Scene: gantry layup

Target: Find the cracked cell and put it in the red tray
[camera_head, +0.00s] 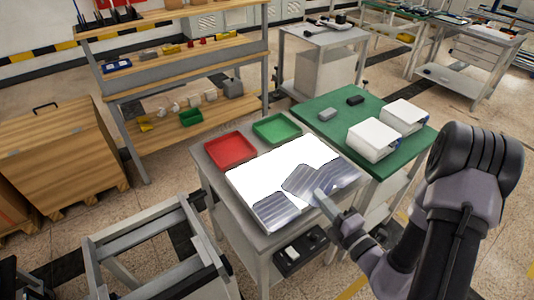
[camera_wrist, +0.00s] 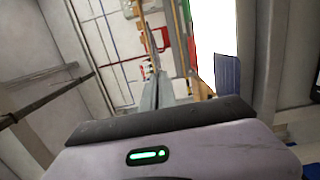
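Several dark blue-grey cells lie at the front of a glowing white panel: one at the left (camera_head: 271,212), one at the right (camera_head: 338,175). A middle cell (camera_head: 299,180) is turned askew and overlaps the right one in the head view. My gripper (camera_head: 321,194) reaches in from the right, its tip at the middle cell's near edge; I cannot tell whether it grips it. The wrist view shows one blue cell (camera_wrist: 226,72) beside the white panel; the fingers are hidden there. No crack can be made out. The red tray (camera_head: 231,151) looks empty, behind the panel.
A green tray (camera_head: 277,128) stands right of the red one. The white panel (camera_head: 252,180) covers much of the grey table. A green-topped table (camera_head: 336,107) at the right holds white boxes (camera_head: 374,140). A grey frame (camera_head: 150,245) stands at front left, wooden shelves (camera_head: 185,62) behind.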

